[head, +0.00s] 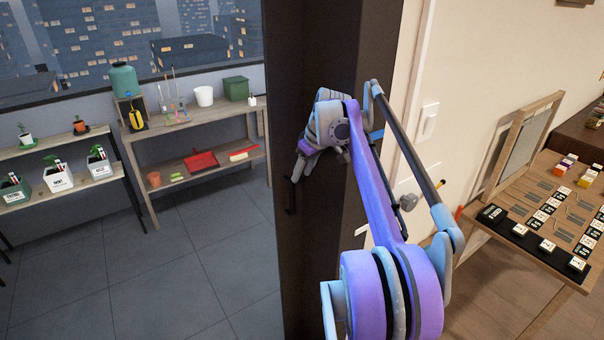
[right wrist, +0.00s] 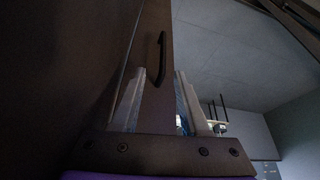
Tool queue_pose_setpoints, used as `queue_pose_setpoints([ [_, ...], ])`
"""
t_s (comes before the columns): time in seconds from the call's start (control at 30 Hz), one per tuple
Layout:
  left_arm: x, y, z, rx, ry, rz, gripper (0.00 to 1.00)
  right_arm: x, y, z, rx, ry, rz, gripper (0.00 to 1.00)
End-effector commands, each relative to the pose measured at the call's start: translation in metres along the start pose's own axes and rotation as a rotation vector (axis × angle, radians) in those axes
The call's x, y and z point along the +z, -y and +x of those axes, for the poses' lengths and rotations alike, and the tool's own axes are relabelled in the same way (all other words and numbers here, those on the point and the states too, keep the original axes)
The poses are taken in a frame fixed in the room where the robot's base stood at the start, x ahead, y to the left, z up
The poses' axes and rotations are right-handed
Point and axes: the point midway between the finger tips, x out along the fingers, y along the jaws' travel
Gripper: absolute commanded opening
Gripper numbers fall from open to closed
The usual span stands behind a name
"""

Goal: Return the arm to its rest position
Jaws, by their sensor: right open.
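My right arm reaches forward in the head view, bent, with its purple and pale blue links raised in front of a dark brown door (head: 312,265). My right gripper (head: 303,168) is open, at the door's side just above the black handle (head: 290,195). In the right wrist view the two fingers of the gripper (right wrist: 163,85) stand apart, with the door edge and the black handle (right wrist: 163,58) showing between and beyond them. I see nothing held; whether the fingers touch the door I cannot tell. My left gripper is not in view.
Left of the door, a wooden shelf (head: 200,121) holds pots and a red dustpan (head: 200,160), beside a plant rack (head: 62,187). The tiled floor (head: 190,275) there is clear. On the right, a pale wall has a light switch (head: 428,118), near a table (head: 520,252) with small labelled items.

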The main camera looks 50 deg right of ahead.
Motion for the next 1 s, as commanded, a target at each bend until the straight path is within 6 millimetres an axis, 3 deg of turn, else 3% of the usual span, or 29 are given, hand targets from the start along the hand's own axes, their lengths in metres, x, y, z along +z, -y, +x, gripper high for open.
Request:
queue_pose_setpoints([
  [0.33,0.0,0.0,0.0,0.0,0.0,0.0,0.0,0.0,0.0,0.0,0.0,0.0,0.0,0.45],
  [0.47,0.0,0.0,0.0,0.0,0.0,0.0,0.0,0.0,0.014,0.002,0.0,0.002,-0.003,0.45],
  [0.57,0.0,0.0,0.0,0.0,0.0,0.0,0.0,0.003,0.05,0.007,0.001,0.003,-0.009,0.45],
  [0.77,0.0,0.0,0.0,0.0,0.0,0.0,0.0,0.042,0.167,0.028,0.01,-0.004,-0.021,0.45],
  [0.9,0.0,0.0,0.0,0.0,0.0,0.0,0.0,0.093,0.239,0.045,0.013,-0.024,-0.028,0.45],
  [1.0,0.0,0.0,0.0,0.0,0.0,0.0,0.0,0.137,0.282,0.06,0.011,-0.047,-0.035,0.45],
])
